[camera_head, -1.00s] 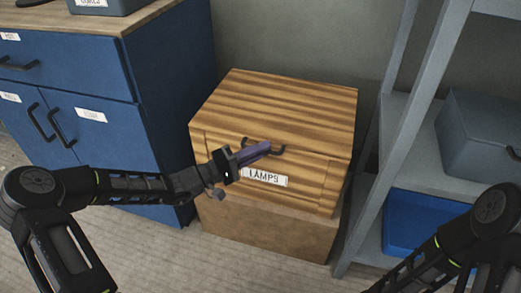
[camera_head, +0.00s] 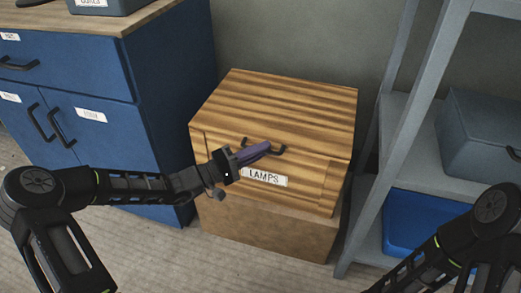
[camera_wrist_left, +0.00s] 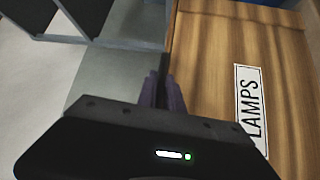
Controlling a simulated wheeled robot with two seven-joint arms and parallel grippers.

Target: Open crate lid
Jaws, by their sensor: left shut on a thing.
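The wooden crate (camera_head: 270,180) marked LAMPS sits on a brown box-like base. Its striped lid (camera_head: 285,105) lies shut on top. A dark handle (camera_head: 280,149) is at the lid's front edge. My left gripper (camera_head: 263,150) is at the handle, its purple fingers shut on it, and they cover part of it. In the left wrist view the fingers (camera_wrist_left: 163,92) are close together beside the crate front (camera_wrist_left: 215,70), with the LAMPS label (camera_wrist_left: 250,105) to their right. My right arm shows at the lower right, but its gripper is out of view.
A blue cabinet (camera_head: 170,90) with a wooden top stands close on the left. A grey shelf rack (camera_head: 395,150) stands close on the right, holding a grey box (camera_head: 480,135) and a blue bin (camera_head: 415,222). The floor (camera_head: 230,265) in front of the crate is clear.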

